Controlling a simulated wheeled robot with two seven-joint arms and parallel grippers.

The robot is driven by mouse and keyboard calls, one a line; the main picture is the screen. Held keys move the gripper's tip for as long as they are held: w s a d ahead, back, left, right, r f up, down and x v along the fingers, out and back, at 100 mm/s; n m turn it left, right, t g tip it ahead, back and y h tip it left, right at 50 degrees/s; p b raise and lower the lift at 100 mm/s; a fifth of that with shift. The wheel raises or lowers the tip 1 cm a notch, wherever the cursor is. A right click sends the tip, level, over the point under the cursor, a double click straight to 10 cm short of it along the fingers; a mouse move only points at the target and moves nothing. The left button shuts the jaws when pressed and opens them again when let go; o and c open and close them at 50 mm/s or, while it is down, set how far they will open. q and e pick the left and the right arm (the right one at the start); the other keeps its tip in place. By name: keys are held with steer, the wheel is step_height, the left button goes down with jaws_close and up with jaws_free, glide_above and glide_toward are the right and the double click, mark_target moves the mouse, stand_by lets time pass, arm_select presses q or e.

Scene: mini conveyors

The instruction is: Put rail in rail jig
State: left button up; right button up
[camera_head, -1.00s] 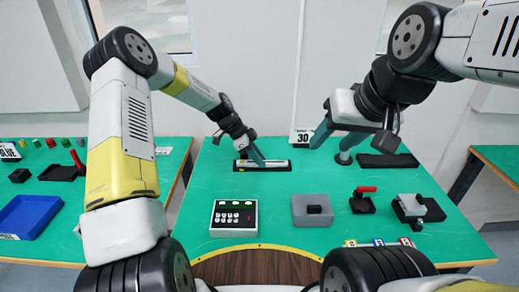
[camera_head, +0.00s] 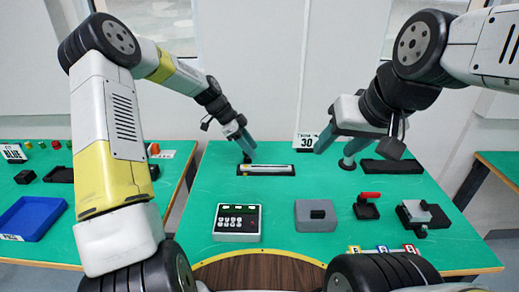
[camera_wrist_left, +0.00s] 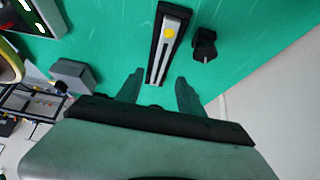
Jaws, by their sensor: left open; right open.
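The silver rail (camera_head: 268,168) lies lengthwise along the black rail jig (camera_head: 287,174) at the back of the green table. In the left wrist view the rail (camera_wrist_left: 163,52), with a yellow spot, appears to lie within the dark outline of the jig (camera_wrist_left: 157,22). My left gripper (camera_head: 247,147) is open and empty, just above and behind the jig's left part. Its spread fingers (camera_wrist_left: 158,92) show below the jig's near end in the wrist view. My right gripper (camera_head: 335,145) is open and empty to the right of the jig, above the table.
A control box (camera_head: 237,223), a grey block (camera_head: 316,216), a red-handled fixture (camera_head: 367,206) and a grey-and-black fixture (camera_head: 422,217) stand nearer the front. A dark empty-looking holder (camera_head: 392,166) lies at back right. A blue tray (camera_head: 31,218) is on the left table.

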arm_select(q)
steer(key=s+a+r+n+t+y, duration=0.2)
steer(key=s+a+r+n, duration=0.15)
steer(key=s+r, duration=0.5)
steer(key=s+a+r+n+t+y, duration=0.1)
steer(key=s+a+r+n+y, duration=0.15)
steer(key=s+r+n, duration=0.55)
steer(key=s+a+r+n+t, duration=0.1)
steer(key=s+a+r+n, duration=0.1)
steer(key=s, duration=0.5)
steer(key=s+a+r+n+t, duration=0.1)
steer(key=s+r+n+t, duration=0.1)
steer(key=s+n, duration=0.2)
steer(key=s, duration=0.3)
steer(key=shift+s+a+r, duration=0.35)
arm_select(e)
steer(key=shift+o, duration=0.5)
steer(key=shift+w, duration=0.1)
